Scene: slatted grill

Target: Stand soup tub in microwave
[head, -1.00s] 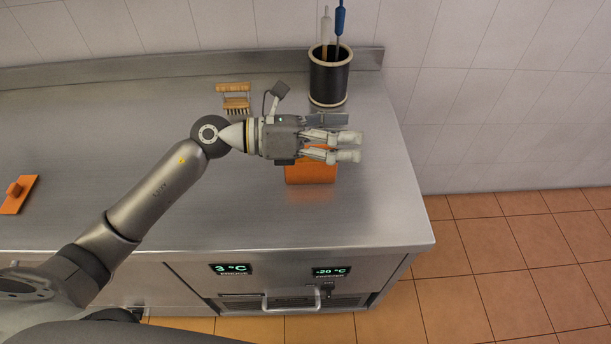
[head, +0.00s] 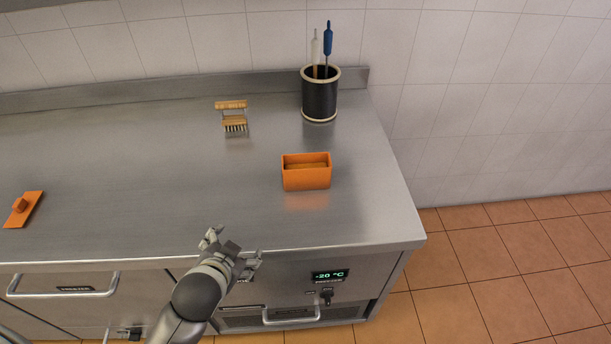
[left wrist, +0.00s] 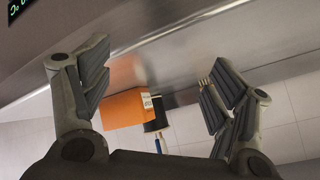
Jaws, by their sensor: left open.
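The soup tub appears to be the open orange rectangular box (head: 306,178) with brownish contents, upright on the steel counter; it also shows in the left wrist view (left wrist: 124,108). An orange lid-like piece with a knob (head: 22,209) lies at the counter's left. My left gripper (head: 235,248) is open and empty at the counter's front edge, left of the tub and nearer me, apart from it. In the left wrist view its spread fingers (left wrist: 155,85) frame the tub at a distance. No microwave is in view. My right gripper is not in view.
A black canister (head: 320,98) with a white-handled and a blue-handled tool stands at the back right. A wooden brush (head: 233,115) is at the back. The steel counter (head: 130,170) is clear around the tub. Drawer handles (head: 62,292) stick out in front.

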